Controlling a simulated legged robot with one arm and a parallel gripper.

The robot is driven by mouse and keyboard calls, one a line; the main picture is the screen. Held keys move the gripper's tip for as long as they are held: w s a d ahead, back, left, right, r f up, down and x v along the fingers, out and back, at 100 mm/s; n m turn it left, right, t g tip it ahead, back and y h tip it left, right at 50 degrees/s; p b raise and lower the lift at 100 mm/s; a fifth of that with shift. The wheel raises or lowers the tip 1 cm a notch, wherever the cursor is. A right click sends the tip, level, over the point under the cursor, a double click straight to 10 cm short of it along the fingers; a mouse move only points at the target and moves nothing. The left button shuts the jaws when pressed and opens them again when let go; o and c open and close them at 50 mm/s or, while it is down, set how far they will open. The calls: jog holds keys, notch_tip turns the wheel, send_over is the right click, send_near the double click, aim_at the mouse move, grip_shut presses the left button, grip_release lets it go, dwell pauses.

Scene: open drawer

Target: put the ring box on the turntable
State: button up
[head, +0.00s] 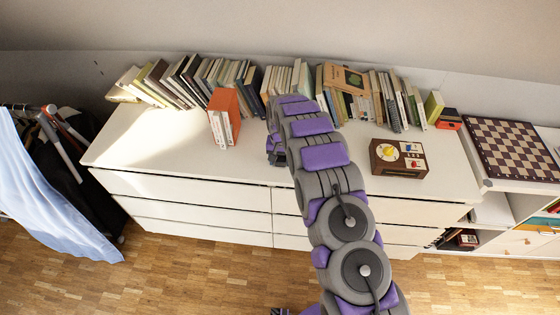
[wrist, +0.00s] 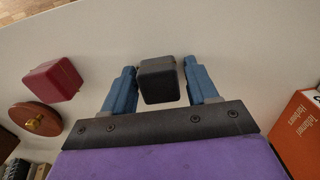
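A small dark box (wrist: 158,80) with rounded edges, likely the ring box, stands on the white dresser top between the two blue fingers of my gripper (wrist: 159,68) in the wrist view. The fingers are apart, one on each side, with narrow gaps to the box. In the head view my gripper (head: 275,152) is partly hidden by my arm, and I cannot make out the box. A brown box with a pale yellow disc and coloured parts (head: 398,158), likely the turntable, sits on the dresser right of my arm.
The wrist view shows a red box (wrist: 52,80) and a round brown piece with a gold knob (wrist: 36,121) on the left. Orange books (head: 224,116) stand left of my gripper. A book row (head: 190,82) lines the back of the dresser (head: 140,150). A chessboard (head: 513,147) lies far right.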

jog(key=shift+d, duration=0.1)
jog(key=shift+c, duration=1.4)
jog(key=c, duration=0.6)
